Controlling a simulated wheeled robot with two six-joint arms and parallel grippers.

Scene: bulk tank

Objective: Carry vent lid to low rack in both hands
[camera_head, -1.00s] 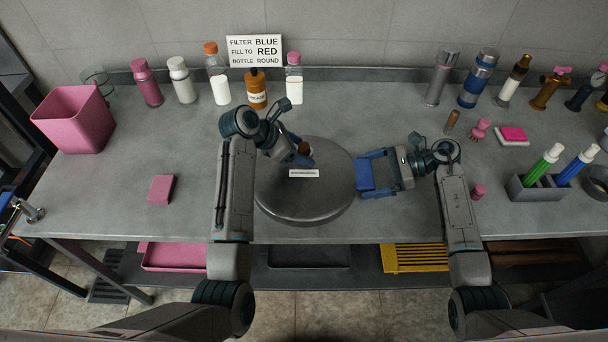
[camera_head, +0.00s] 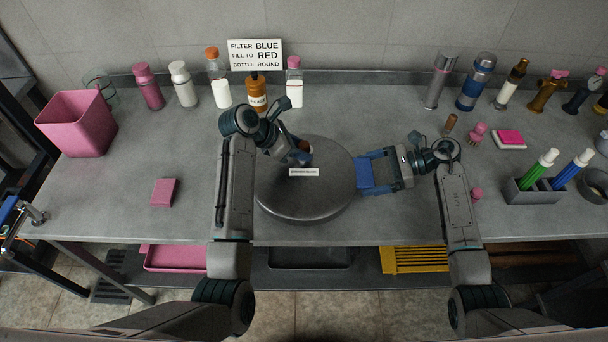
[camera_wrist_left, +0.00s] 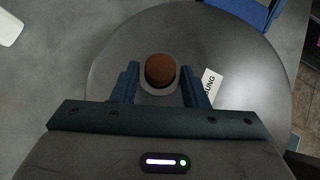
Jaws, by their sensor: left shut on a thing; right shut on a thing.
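The vent lid is a large round dark-grey disc (camera_head: 310,205) with a white label and a brown-topped knob; it is over the middle of the bench near its front edge. My left gripper (camera_head: 300,153) is shut on the knob near the lid's centre; the left wrist view shows the knob (camera_wrist_left: 160,70) between the blue fingers. My right gripper (camera_head: 364,174) is shut on the lid's right rim, with blue jaws. Whether the lid touches the bench is hard to tell. The low rack (camera_head: 365,268) is the dark shelf under the bench.
A pink tray (camera_head: 175,259), a dark tray (camera_head: 308,258) and a yellow slatted rack (camera_head: 417,260) are on the low shelf. A pink block (camera_head: 164,193) and pink bin (camera_head: 78,127) stand left, a marker holder (camera_head: 538,192) right. Bottles line the back.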

